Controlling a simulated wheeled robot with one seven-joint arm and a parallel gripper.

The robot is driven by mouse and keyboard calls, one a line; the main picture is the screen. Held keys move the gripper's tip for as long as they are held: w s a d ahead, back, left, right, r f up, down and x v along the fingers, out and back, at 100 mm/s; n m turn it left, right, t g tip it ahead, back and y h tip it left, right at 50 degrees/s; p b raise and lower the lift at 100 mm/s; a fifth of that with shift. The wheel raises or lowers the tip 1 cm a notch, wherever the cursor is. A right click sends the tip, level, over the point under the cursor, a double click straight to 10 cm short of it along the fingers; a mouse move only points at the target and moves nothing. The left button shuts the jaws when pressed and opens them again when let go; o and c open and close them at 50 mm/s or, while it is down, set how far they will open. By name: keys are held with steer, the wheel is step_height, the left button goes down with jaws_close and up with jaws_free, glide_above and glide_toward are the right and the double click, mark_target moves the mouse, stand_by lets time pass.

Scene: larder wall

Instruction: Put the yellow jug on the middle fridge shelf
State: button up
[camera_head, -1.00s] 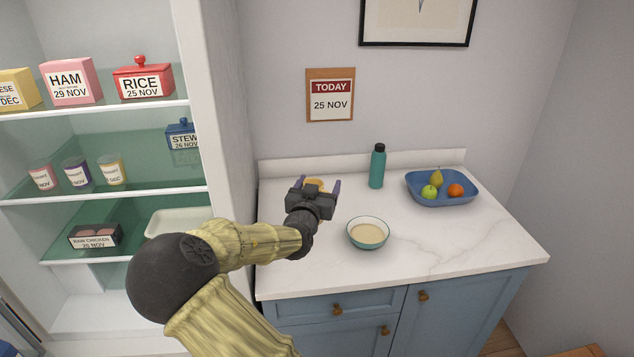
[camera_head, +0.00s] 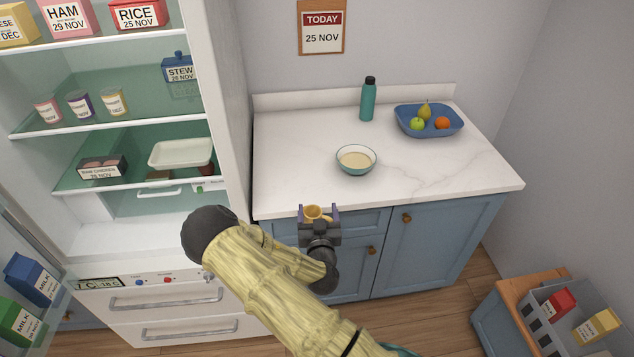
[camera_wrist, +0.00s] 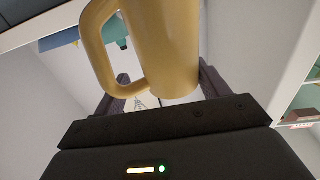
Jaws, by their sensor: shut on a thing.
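The yellow jug (camera_head: 315,213) is held in my gripper (camera_head: 319,215), in front of the counter's cabinet doors. In the wrist view the jug (camera_wrist: 168,45) fills the upper middle, with its handle to the left. The dark fingers (camera_wrist: 165,98) are shut on it, one on each side. The open fridge is at the left of the head view. Its middle shelf (camera_head: 60,128) carries several small labelled jars at the left and a blue STEW container (camera_head: 177,68) at the right. There is bare shelf between them.
The upper shelf holds HAM (camera_head: 68,15) and RICE (camera_head: 137,14) boxes. The lower shelf has a white tray (camera_head: 180,153) and raw chicken (camera_head: 102,166). A bowl (camera_head: 356,160), bottle (camera_head: 367,100) and fruit tray (camera_head: 429,120) stand on the counter. Milk cartons (camera_head: 32,279) sit in the door.

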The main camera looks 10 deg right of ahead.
steer(key=s+f+n+y+b, duration=0.1)
steer(key=s+f+b, duration=0.3)
steer(key=f, duration=0.7)
steer(key=s+f+n+y+b, duration=0.1)
steer(key=s+f+b, duration=0.4)
steer(key=f, duration=0.6)
steer(key=shift+d+f+y+b, duration=0.3)
steer(key=shift+y+b, duration=0.2)
steer(key=shift+y, duration=0.1)
steer(key=shift+d, duration=0.1)
